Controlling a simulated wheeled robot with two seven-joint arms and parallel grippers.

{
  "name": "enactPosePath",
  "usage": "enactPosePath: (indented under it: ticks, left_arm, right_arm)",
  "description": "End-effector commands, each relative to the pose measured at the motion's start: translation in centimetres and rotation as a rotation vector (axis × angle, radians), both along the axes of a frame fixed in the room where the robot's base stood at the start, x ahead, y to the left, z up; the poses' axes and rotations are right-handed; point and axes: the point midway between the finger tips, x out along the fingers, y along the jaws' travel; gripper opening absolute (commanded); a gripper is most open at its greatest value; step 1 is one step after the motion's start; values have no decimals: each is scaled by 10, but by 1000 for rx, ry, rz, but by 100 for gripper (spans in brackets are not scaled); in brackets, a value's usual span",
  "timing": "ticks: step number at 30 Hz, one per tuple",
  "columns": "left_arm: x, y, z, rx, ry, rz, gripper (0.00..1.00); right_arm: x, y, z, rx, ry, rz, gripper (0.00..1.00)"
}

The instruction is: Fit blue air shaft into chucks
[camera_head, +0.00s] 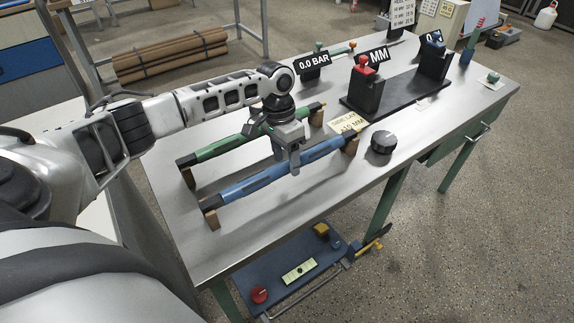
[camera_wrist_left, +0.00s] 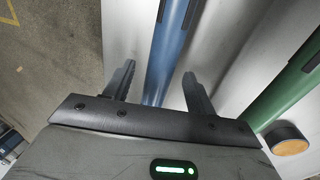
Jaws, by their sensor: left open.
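The blue air shaft (camera_head: 245,186) lies across brown blocks on the steel table, with dark bands and dark ends. My left gripper (camera_head: 287,163) is over its middle, pointing down. In the left wrist view the open fingers (camera_wrist_left: 158,88) stand on either side of the blue shaft (camera_wrist_left: 165,62), with a gap visible on each side. Whether the fingertips reach below the shaft is unclear. The two black chuck stands, one with a red top (camera_head: 366,92) and one with a blue top (camera_head: 434,62), rise from a dark base plate further right. My right gripper is out of view.
A green shaft (camera_head: 218,147) lies parallel behind the blue one, also on blocks, and is close to my gripper. A black round knob (camera_head: 383,142) and a yellow label card (camera_head: 348,123) lie between the shafts and chucks. The table front is clear.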

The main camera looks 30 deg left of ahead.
Motion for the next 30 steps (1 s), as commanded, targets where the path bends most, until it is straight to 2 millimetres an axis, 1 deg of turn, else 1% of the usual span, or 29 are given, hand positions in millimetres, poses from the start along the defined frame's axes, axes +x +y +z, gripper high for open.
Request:
enactPosePath:
  ticks: [1,3,10,16,26,30]
  left_arm:
    - [-1,-1,-5,1,2,0,56]
    - [-1,-1,-9,0,1,1,56]
    - [-1,-1,-10,1,0,0,56]
    - [-1,-1,-9,1,0,0,0]
    - [0,-2,-6,-2,-4,0,0]
    - [1,-2,0,-1,-5,-1,0]
  right_arm:
    - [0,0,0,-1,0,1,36]
    - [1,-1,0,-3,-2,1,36]
    - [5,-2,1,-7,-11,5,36]
    - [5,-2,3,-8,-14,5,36]
    - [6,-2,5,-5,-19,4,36]
    - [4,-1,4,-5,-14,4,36]
